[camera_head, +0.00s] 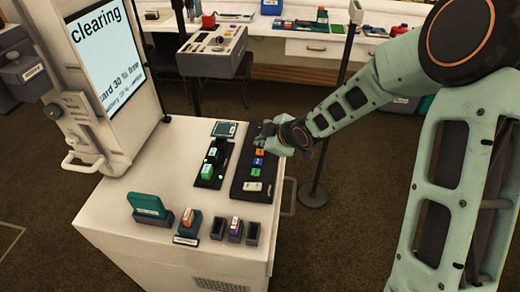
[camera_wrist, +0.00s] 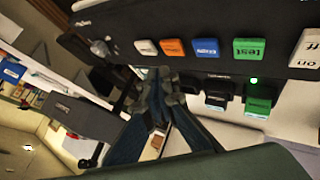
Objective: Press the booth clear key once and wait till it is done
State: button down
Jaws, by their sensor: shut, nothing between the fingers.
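A black key panel (camera_head: 238,184) lies on the white cabinet, with a row of coloured keys. In the wrist view I see a pale key (camera_wrist: 145,47), an orange key (camera_wrist: 173,47), a blue key (camera_wrist: 205,47), a green key (camera_wrist: 249,48) reading "test" and a white on/off key (camera_wrist: 305,48). I cannot read which key is marked clear. My gripper (camera_wrist: 163,74) is shut and empty, its tips beside the pale and orange keys; contact cannot be told. In the head view it is at the panel's far end (camera_head: 264,138).
Card slots (camera_head: 212,165) with a green light sit left of the panel. A teal block (camera_head: 147,204) and small holders (camera_head: 251,233) line the cabinet's front. A grey device (camera_head: 212,50) and a post (camera_head: 313,193) stand behind.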

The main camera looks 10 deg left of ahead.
aim_at(261, 153)
jog(key=shift+r+p, duration=1.45)
jog(key=shift+r, duration=0.55)
jog(key=shift+f, duration=0.1)
